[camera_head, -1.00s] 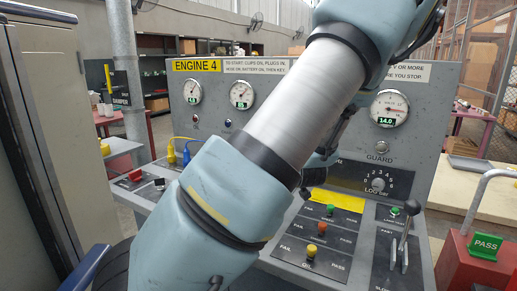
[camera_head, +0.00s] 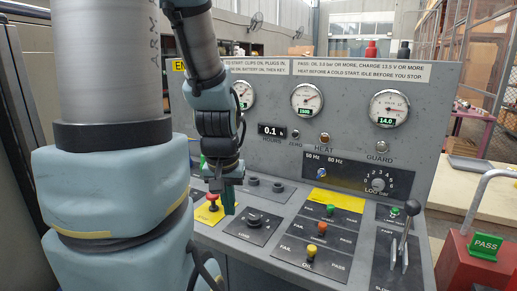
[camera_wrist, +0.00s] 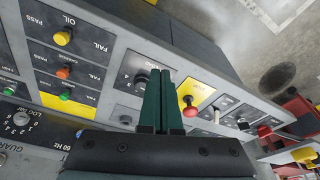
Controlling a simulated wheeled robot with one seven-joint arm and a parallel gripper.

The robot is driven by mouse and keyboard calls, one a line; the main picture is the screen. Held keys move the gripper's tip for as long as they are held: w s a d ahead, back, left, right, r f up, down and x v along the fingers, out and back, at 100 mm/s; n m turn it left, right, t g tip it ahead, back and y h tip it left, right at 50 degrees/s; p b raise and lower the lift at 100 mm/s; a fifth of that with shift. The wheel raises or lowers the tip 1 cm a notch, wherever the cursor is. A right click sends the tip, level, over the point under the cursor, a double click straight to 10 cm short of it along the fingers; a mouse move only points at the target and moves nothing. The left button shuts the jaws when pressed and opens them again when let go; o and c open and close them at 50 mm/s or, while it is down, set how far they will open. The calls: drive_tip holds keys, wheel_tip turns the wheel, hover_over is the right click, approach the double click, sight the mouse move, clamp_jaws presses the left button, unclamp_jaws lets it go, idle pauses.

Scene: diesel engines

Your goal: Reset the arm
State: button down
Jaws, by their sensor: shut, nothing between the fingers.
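My gripper (camera_head: 228,203) hangs over the sloped desk of the grey engine control panel, at the left centre of the head view. In the wrist view its two green fingers (camera_wrist: 160,102) lie side by side, shut with nothing between them. They point across the desk, between a black rotary knob (camera_wrist: 141,84) and a red mushroom button (camera_wrist: 190,108) on a yellow plate. The red button (camera_head: 212,198) also shows just left of my gripper in the head view. My arm covers the panel's left part. I cannot tell whether the fingers touch the desk.
Gauges (camera_head: 307,100) line the upright panel face. Colored knobs (camera_head: 321,226) and an upright lever (camera_head: 405,230) stand on the desk at right. A red box with a green PASS sign (camera_head: 486,246) and a bent grey rail stand further right. Open floor shows in the wrist view.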

wheel_tip(320, 180, down, 11)
drive_tip(key=s+g+b, duration=0.1)
drive_tip(key=b, duration=0.9)
drive_tip(key=shift+s, duration=0.4)
